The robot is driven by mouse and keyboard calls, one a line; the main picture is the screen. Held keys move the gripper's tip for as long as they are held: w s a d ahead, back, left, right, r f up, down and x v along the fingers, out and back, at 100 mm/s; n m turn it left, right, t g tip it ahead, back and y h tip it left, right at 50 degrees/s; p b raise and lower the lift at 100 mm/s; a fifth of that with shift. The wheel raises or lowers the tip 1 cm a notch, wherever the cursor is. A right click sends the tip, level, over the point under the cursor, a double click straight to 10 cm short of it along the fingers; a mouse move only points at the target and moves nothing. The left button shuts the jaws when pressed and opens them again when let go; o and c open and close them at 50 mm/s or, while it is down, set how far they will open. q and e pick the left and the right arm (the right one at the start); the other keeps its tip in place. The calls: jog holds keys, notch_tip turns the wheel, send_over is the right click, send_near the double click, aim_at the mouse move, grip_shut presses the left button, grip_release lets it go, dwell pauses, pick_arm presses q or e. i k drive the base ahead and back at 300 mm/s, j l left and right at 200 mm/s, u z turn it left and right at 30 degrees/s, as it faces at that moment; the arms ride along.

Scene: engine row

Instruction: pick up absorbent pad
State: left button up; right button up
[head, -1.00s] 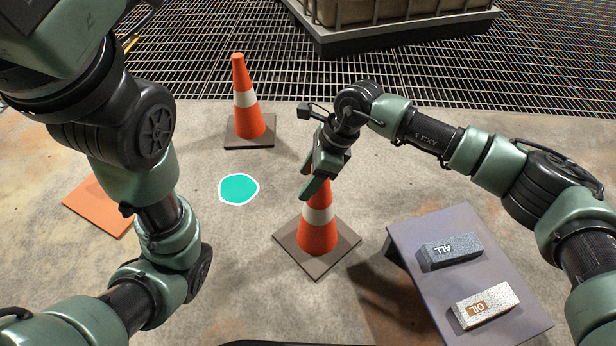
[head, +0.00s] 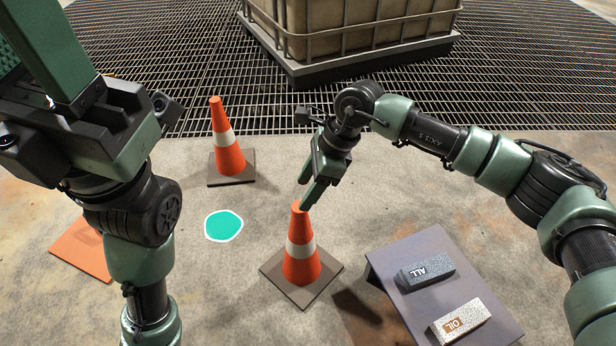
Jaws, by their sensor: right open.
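Two block-like pads lie on a low grey-purple stand at the lower right. One is dark blue-grey and lettered ALL (head: 426,273); the other is pale speckled and lettered OIL (head: 460,321). I cannot tell which one the task means. My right gripper (head: 306,194) is open and empty, its fingers pointing down at the top of the near orange cone, up and left of both pads. I cannot tell whether it touches the cone. My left gripper (head: 50,45) is raised at the top left, partly cut off by the frame, far from the pads.
The stand (head: 396,257) has bare surface around the pads. The near cone (head: 300,250) stands left of it, a second cone (head: 226,150) farther back. A green patch (head: 223,226) and an orange square (head: 82,248) lie on the floor. A caged tank (head: 350,30) stands behind on grating.

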aim_at(432, 270)
jog(key=z, duration=1.4)
